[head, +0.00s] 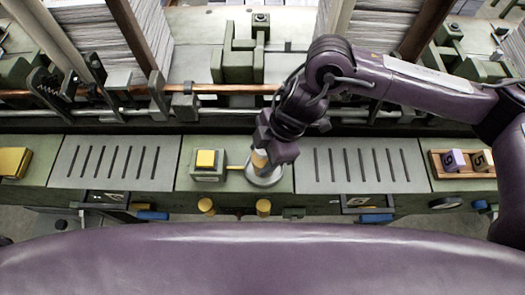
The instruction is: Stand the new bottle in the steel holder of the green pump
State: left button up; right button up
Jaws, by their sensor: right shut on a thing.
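My right gripper (267,156) reaches in from the right, points down and is shut on a small amber-and-pale bottle (260,160). The gripper's dark body hides part of the bottle. The round steel holder (265,180) lies directly below, on the green panel (225,184) between two slotted plates. From above, the bottle overlaps the holder's ring; I cannot tell whether its base is inside or still above it. A yellow-topped block (206,160) on the same panel joins the holder by a short yellow rod. My left gripper is not in view.
Slotted grey plates lie left (115,163) and right (362,165) of the panel. A copper-coloured rail (225,89) and paper stacks (100,35) stand behind. Yellow knobs (206,206) stick out in front.

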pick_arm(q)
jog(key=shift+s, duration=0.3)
pick_arm(e)
jog(key=shift+f, duration=0.15)
jog(key=shift+f, duration=0.2)
jog(key=o, duration=1)
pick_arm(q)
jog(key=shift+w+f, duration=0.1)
